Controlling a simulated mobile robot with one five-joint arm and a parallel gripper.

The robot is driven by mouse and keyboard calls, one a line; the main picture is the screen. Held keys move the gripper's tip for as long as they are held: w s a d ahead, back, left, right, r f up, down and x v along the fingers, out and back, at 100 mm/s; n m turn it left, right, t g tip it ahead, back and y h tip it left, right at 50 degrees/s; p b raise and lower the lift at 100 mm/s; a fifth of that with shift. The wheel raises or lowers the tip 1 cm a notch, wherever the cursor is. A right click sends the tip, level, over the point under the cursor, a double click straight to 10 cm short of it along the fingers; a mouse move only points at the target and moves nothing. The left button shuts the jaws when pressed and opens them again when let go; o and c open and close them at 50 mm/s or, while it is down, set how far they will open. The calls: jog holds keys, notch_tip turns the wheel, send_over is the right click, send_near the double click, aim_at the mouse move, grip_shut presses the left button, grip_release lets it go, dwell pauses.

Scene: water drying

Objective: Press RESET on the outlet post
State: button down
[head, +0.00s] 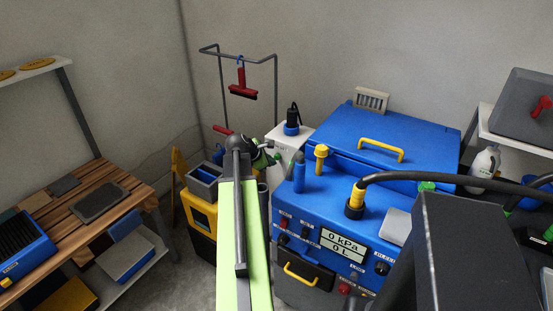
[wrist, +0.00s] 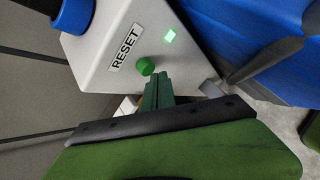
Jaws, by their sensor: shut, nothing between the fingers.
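The outlet post (head: 285,138) is a white box-like post with a blue-ringed black plug on top, behind my arm in the head view. In the wrist view the post (wrist: 105,58) fills the upper left, with a RESET label (wrist: 125,47), a round green button (wrist: 146,66) and a lit green square light (wrist: 169,36). My gripper (wrist: 156,78) is shut and empty, its green fingertips at the lower right edge of the button. I cannot tell whether they touch it. In the head view my gripper (head: 262,158) is partly hidden by my arm.
A blue machine (head: 395,185) with a display reading 0 kPa and 0 L stands right of the post. A yellow bucket (head: 200,215) stands to the left. A wooden bench (head: 130,190) is at far left. A wire rack (head: 277,85) rises behind the post.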

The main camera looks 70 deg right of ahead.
jog(key=shift+w+a, duration=0.1)
jog(key=shift+a, duration=0.2)
jog(key=shift+w+a, duration=0.2)
jog(key=shift+a, duration=0.6)
jog(key=shift+w+a, duration=0.25)
jog(key=shift+a, duration=0.6)
jog(key=shift+w+a, duration=0.2)
jog(key=shift+a, duration=0.6)
